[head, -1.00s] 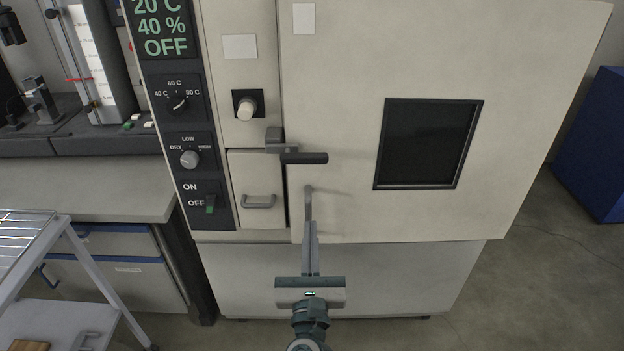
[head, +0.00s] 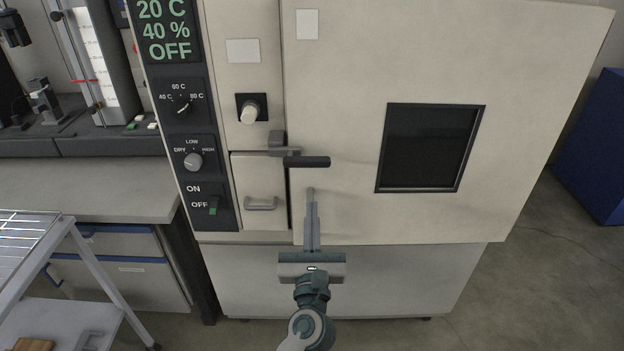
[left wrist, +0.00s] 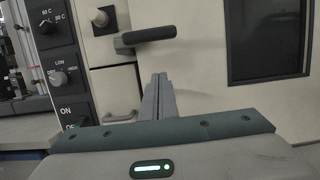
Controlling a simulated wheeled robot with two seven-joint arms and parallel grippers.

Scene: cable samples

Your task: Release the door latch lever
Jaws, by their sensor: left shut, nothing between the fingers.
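The door latch lever (head: 306,161) is a dark horizontal bar on a grey mount at the left edge of the chamber door (head: 345,60). It points right, and it also shows in the left wrist view (left wrist: 150,35). My left gripper (head: 311,192) is shut and empty. Its fingertips are a little below the lever, in front of the door, and point up toward it. In the left wrist view the closed fingers (left wrist: 158,80) stand below the lever with a visible gap. The door looks closed. My right gripper is not in view.
Left of the door are a control panel (head: 187,118) with knobs, a round knob (head: 249,112) and a small drawer handle (head: 261,204). A wire-shelf cart (head: 88,268) stands at the lower left. The door has a dark window (head: 430,148). Floor is open at the right.

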